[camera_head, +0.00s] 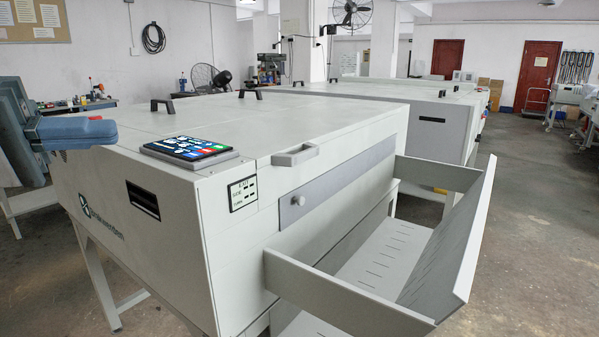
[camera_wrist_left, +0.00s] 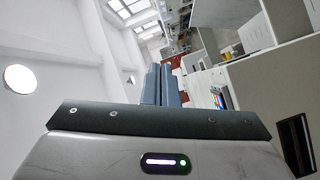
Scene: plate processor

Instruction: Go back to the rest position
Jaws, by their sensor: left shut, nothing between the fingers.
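My left gripper (camera_head: 100,128) comes in from the left edge of the head view. It is in the air at the left of the plate processor (camera_head: 240,150), a big light grey cabinet, and well to the left of its touch panel (camera_head: 186,148). In the left wrist view the two grey-blue fingers (camera_wrist_left: 161,85) stand side by side, closed together with nothing between them. The processor shows at the right of that view, turned on its side. My right gripper is in neither view.
An open tray (camera_head: 380,265) with slanted walls sticks out at the processor's front right. A second cabinet (camera_head: 432,120) stands behind. A round fan (camera_head: 205,77) and a workbench (camera_head: 75,107) are at the back left. The floor (camera_head: 545,220) at the right is clear.

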